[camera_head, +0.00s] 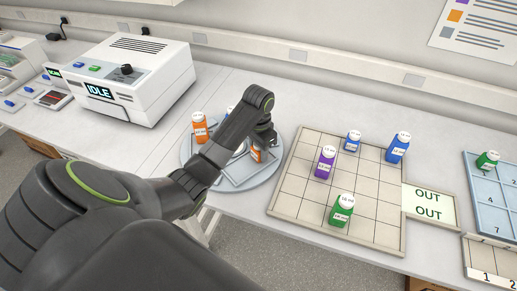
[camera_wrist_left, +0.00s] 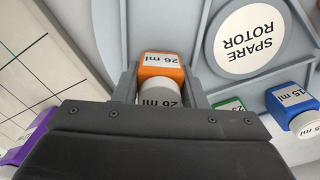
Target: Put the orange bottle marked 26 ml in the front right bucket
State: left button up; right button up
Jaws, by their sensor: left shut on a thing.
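The orange bottle marked 26 ml (camera_wrist_left: 160,68) with a grey-white cap is between the fingers of my left gripper (camera_wrist_left: 157,85) in the left wrist view. In the head view my left gripper (camera_head: 262,143) is shut on this orange bottle (camera_head: 257,154) at the right side of the round grey-blue rotor (camera_head: 236,184). The arm hides part of the rotor and its buckets. I cannot tell whether the bottle touches the rotor. The wrist view shows a white disc marked SPARE ROTOR (camera_wrist_left: 249,38) beside the bottle. My right gripper is not in view.
Another orange bottle (camera_head: 199,128) stands at the rotor's left. A blue 15 ml bottle (camera_wrist_left: 290,105) and a green one (camera_wrist_left: 230,104) show near the disc. A tiled board (camera_head: 300,190) with several bottles lies to the right. The white IDLE machine (camera_head: 135,75) stands behind left.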

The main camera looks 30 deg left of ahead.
pick_arm(q)
jog(key=o, duration=0.6)
jog(key=shift+f, duration=0.1)
jog(key=o, duration=0.4)
